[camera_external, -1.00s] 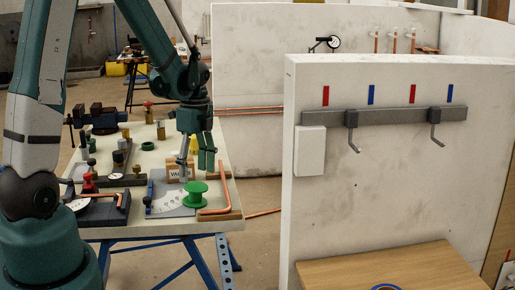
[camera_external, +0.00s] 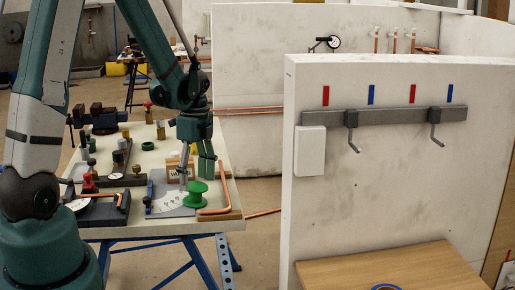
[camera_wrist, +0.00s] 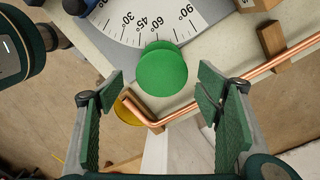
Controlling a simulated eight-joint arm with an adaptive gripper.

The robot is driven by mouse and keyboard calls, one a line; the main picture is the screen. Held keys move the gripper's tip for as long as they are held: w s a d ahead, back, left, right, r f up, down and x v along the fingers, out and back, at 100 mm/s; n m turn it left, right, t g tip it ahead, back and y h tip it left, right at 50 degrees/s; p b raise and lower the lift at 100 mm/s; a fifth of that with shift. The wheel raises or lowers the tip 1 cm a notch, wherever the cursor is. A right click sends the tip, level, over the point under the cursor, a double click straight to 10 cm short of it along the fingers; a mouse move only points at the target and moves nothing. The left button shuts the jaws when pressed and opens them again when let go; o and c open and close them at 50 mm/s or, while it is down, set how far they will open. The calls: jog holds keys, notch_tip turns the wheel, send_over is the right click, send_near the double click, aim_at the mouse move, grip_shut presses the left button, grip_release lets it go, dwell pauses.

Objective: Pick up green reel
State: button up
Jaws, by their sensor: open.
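The green reel (camera_external: 196,194) stands upright on the workbench, beside the grey angle plate and the bent copper pipe. In the wrist view the reel (camera_wrist: 162,70) shows from above as two offset green discs, ahead of the fingertips and roughly centred between them. My gripper (camera_external: 196,173) is just above the reel in the external view. In the wrist view my gripper (camera_wrist: 160,84) has its green-padded fingers wide apart with nothing between them. The reel's core is mostly hidden from above.
The copper pipe (camera_wrist: 275,62) on wooden blocks (camera_wrist: 272,38) runs close by the reel. The angle plate (camera_wrist: 135,22) lies beyond it. A yellow item (camera_wrist: 128,112) is near the left finger. A cardboard box (camera_external: 173,172) stands behind. The white partition (camera_external: 390,180) is to the right.

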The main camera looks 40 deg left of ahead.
aim_at(195, 187)
jog(key=shift+f, duration=0.1)
jog(key=shift+s+f, duration=0.1)
jog(key=shift+f, duration=2.45)
jog(key=c, duration=1.1)
